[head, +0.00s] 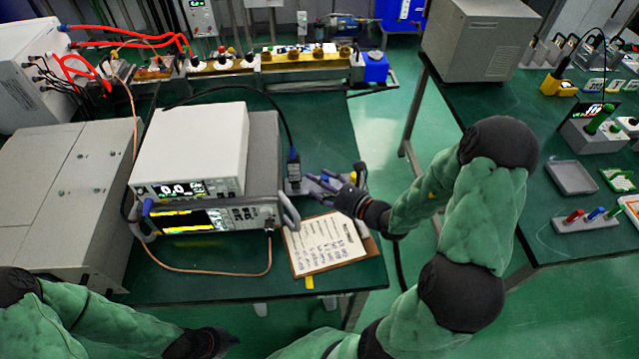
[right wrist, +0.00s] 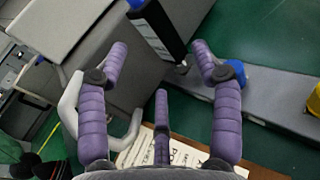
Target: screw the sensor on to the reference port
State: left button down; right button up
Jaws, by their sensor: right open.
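The sensor (head: 293,168) is a dark block on a black cable, standing upright just right of the stacked instruments. In the right wrist view the sensor (right wrist: 158,28) shows as a dark body with a pale label, ahead of and between my fingers. My right gripper (head: 318,187) is open beside it; its purple fingers (right wrist: 160,60) are spread, and contact cannot be told. The white upper meter (head: 192,145) has a lit display. I cannot tell which connector is the reference port. My left gripper (head: 212,343) is a dark shape at the bottom edge, its fingers unclear.
The lower instrument (head: 205,217) has grey handles and a copper-coloured cable (head: 210,271). A clipboard with paper (head: 325,243) lies in front of the sensor. A waveguide bench (head: 290,60) runs along the back. Green table (head: 190,287) is clear at the front.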

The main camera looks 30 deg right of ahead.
aim_at(297, 160)
jog(key=shift+b+x, duration=0.6)
jog(key=shift+x, duration=4.05)
jog(key=shift+r, duration=0.1)
jog(key=c, duration=0.9)
jog(key=shift+c, duration=0.4)
jog(key=shift+d+r, duration=0.1)
jog(key=shift+r, duration=0.2)
jog(key=shift+r+p, duration=1.65)
jog(key=shift+r, duration=0.2)
